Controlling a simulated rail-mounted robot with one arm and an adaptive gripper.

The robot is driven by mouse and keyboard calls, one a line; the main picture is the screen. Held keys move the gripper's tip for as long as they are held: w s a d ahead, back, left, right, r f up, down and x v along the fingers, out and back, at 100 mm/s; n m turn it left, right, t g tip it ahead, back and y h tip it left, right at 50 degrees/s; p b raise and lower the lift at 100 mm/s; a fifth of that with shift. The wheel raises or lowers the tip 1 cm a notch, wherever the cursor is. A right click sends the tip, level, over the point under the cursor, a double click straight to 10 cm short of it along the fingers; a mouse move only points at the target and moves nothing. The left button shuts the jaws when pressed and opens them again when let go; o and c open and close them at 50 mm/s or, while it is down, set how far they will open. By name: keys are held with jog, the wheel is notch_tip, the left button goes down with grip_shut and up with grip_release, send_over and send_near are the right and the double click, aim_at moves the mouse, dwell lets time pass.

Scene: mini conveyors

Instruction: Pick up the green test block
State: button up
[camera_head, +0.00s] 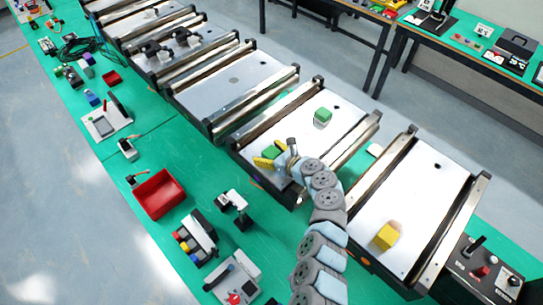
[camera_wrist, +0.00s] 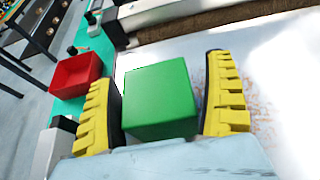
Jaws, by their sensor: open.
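A green block (camera_wrist: 160,100) sits between the two yellow fingers of my gripper (camera_wrist: 162,105) in the wrist view, with narrow gaps at its sides. My gripper is open around it. In the head view, my gripper (camera_head: 272,154) is low over the metal conveyor plate, with the green block (camera_head: 271,152) partly hidden between its fingers. A second green block (camera_head: 322,116) stands apart on the same conveyor, farther back and to the right. The frames do not show which of the two is the test block.
A yellow block (camera_head: 386,236) sits on the right conveyor (camera_head: 410,190). A red bin (camera_head: 159,194) stands on the green table to the left; it also shows in the wrist view (camera_wrist: 76,75). Raised rails border the conveyor plates. A control box (camera_head: 484,268) is at lower right.

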jog(key=shift+w+a+f, duration=0.1)
jog(key=shift+a+f, duration=0.1)
jog(key=c, duration=1.4)
jog(key=shift+o, duration=0.2)
jog(key=shift+r, duration=0.15)
